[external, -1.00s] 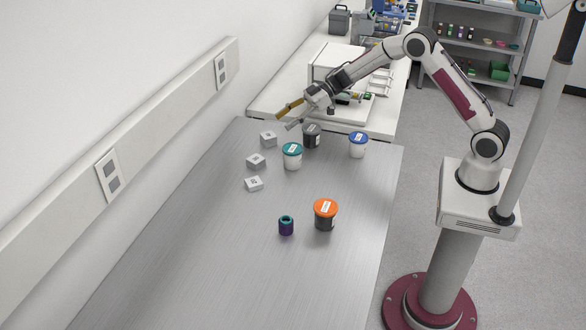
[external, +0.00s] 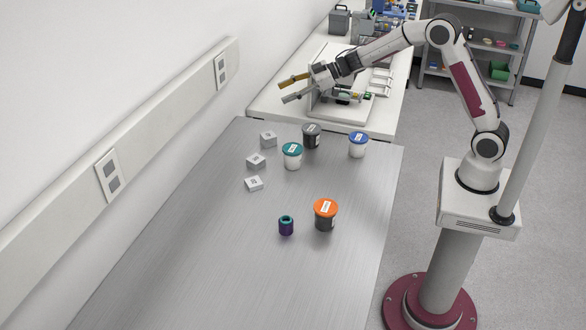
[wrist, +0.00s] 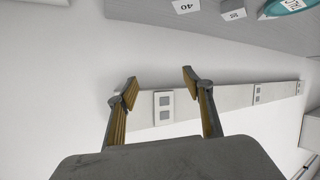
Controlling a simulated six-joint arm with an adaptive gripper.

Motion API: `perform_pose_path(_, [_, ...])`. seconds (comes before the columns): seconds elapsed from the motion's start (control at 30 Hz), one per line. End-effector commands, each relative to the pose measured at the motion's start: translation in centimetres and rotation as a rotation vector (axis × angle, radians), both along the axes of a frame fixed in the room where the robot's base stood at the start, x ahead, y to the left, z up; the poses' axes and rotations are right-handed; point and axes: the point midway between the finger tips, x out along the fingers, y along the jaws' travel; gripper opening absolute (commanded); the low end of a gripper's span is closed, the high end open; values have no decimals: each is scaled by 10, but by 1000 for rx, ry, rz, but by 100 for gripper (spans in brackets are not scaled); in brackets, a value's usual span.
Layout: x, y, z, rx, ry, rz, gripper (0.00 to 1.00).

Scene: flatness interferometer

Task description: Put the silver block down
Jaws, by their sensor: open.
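Three small silver-grey blocks sit on the steel table (external: 200,260) near its far left: a far one (external: 268,139), a middle one (external: 256,161) and a near one (external: 254,184). I cannot tell which one the task means. My gripper (external: 284,92) is open and empty, raised above and beyond the far block. In the wrist view my gripper (wrist: 159,80) has its fingers spread with nothing between them. Blocks marked 40 (wrist: 184,6) and 30 (wrist: 233,15) show at the top edge of that view, apart from the fingers.
Teal-lidded (external: 292,156), dark-lidded (external: 312,135), blue-lidded (external: 358,145) and orange-lidded (external: 325,215) jars stand on the table. A purple ring-topped cylinder (external: 286,226) stands near the orange-lidded jar. A white bench (external: 262,100) adjoins the far end. The table's near part is clear.

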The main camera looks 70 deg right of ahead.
Motion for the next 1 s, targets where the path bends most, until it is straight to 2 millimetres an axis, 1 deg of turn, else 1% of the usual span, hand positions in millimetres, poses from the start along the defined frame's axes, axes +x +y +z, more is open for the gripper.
perform_pose_path(0.03, [-4, -3, 14, -13, -14, -31, 51])
perform_pose_path(0.2, [-18, -18, 50, -53, -36, -147, 51])
perform_pose_path(0.37, [-40, -31, 78, -84, -41, -250, 51])
perform_pose_path(0.5, [-65, -42, 96, -104, -30, -336, 51])
perform_pose_path(0.57, [-77, -46, 103, -109, -22, -371, 51])
perform_pose_path(0.73, [-115, -56, 117, -122, 14, -463, 51])
perform_pose_path(0.87, [-148, -60, 122, -127, 52, -522, 51])
perform_pose_path(1.0, [-186, -63, 123, -125, 103, -576, 51])
